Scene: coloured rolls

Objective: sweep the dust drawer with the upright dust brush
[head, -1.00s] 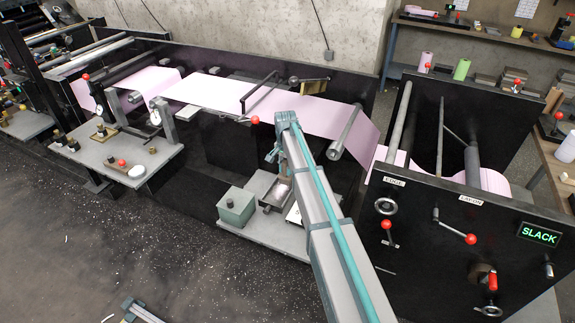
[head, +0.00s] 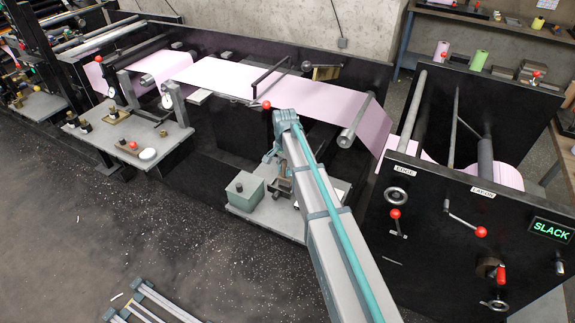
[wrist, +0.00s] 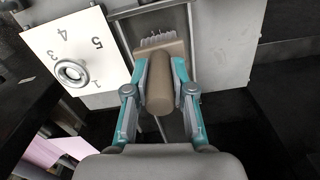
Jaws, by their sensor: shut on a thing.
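In the wrist view my gripper (wrist: 161,72) is shut on the dust brush (wrist: 162,100), its fingers on both sides of the brown handle. The brush's wide head and pale bristles (wrist: 157,40) point away from me, over a grey framed recess that looks like the dust drawer (wrist: 182,20). I cannot tell whether the bristles touch its floor. In the head view my gripper (head: 275,160) is low over the small grey bench, and my arm hides most of the brush and drawer.
A white plate with numbers and a round knob (wrist: 72,72) lies close left of the gripper. A green-grey box (head: 244,190) stands left of the drawer on the bench. The pink web (head: 230,75) runs behind. A black panel (head: 455,210) stands to the right.

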